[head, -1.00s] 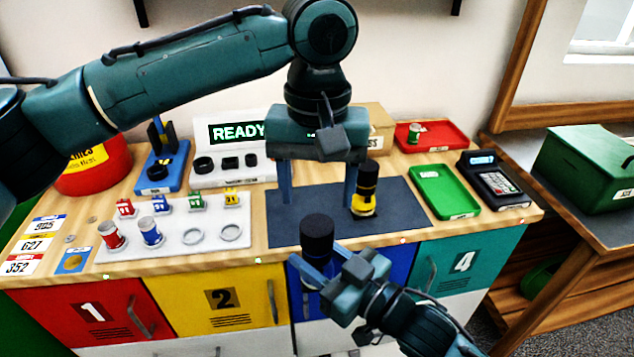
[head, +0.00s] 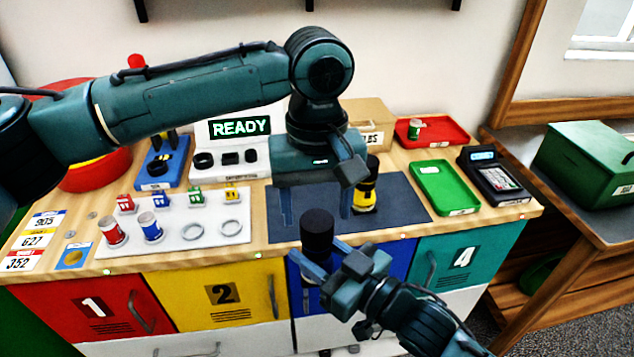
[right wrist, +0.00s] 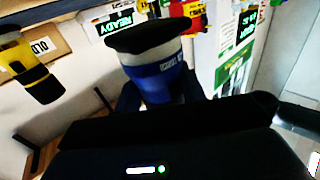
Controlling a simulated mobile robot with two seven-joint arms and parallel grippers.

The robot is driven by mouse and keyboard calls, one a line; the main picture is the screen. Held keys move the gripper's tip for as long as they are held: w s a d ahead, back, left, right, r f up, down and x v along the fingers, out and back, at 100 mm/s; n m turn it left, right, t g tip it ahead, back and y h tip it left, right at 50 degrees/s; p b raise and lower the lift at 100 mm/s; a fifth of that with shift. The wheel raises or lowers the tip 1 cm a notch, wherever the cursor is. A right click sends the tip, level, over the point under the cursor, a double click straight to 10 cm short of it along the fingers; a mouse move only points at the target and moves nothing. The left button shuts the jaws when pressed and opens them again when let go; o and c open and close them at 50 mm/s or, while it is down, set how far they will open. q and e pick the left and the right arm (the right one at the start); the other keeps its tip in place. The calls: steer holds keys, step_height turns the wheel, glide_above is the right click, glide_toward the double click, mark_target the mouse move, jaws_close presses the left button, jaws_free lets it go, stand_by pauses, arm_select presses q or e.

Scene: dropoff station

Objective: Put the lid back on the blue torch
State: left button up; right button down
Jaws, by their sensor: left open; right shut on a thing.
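The blue torch shows in the right wrist view (right wrist: 168,82) as a blue body with a grey band under a wide black top. In the head view its black top (head: 317,229) stands upright before the bench's front edge. My right gripper (head: 322,268) is shut on the torch, whose lower body is largely hidden. My left gripper (head: 318,203) is open and points down above the dark mat, just behind and above the black top in the picture. I see nothing between its fingers. I cannot tell whether the black top includes the lid.
A yellow and black torch (head: 363,192) stands on the dark mat (head: 405,205), close to my left gripper's right side. A white stand with black parts (head: 262,172), a white tray with small cans (head: 190,247), a green tray (head: 440,190) and a card terminal (head: 492,178) surround the mat.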

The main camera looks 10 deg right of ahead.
mark_target(316, 220)
arm_select(q)
steer(key=shift+f, duration=1.9)
steer(key=shift+c, duration=0.2)
steer(key=c, duration=0.9)
steer(key=m, duration=0.5)
steer(key=shift+m, duration=0.3)
steer(key=shift+c, duration=0.2)
steer(key=m, duration=1)
steer(key=shift+m, duration=0.3)
steer(key=m, duration=0.5)
steer(key=shift+m, duration=0.3)
steer(key=o, duration=1.2)
steer(key=shift+c, duration=0.2)
